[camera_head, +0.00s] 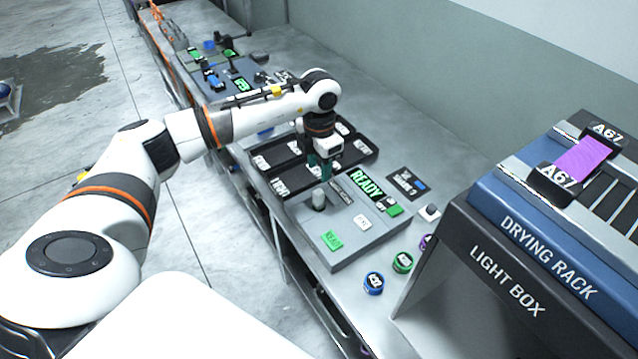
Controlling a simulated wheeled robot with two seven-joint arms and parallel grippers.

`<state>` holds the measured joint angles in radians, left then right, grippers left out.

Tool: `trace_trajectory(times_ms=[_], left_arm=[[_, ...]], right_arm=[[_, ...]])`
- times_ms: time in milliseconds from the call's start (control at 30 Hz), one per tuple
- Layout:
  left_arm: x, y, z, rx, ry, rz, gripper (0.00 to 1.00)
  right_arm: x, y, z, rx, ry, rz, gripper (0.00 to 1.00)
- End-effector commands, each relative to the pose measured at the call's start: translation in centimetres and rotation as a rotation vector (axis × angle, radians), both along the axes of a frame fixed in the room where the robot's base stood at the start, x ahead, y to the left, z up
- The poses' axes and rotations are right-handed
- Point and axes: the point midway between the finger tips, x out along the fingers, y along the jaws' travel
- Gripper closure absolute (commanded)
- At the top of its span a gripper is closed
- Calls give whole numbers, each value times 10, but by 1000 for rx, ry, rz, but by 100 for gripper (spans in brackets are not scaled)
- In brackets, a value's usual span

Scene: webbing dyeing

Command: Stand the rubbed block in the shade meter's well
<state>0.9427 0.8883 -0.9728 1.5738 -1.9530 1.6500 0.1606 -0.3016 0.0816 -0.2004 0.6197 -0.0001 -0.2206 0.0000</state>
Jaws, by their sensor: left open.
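The shade meter (372,240) is a grey box on the bench with a lit green READY display (366,184). A small pale, rounded upright piece (318,199) stands at its left side, near the tray. I cannot tell whether this is the rubbed block, and the well is not clearly visible. My left gripper (319,166) points down just behind that piece, near the front edge of a black divided tray (262,163). Its teal fingers are open, and no held object shows between them. My right gripper is out of view.
Blue (374,283) and green (403,262) round pots stand by the meter's front right corner. The drying rack (500,212) on the light box (455,250) fills the right side. More devices (232,82) stand along the far bench.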

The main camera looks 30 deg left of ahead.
Motion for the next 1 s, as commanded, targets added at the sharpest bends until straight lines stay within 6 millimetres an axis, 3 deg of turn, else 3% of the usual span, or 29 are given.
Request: trace_trajectory(times_ms=[100,300,1000], left_arm=[[1,0,19,0,-3,-1,57],[0,0,35,1,0,0,57],[0,0,36,1,2,0,57]], right_arm=[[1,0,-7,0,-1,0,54],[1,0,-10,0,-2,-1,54],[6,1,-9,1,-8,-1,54]])
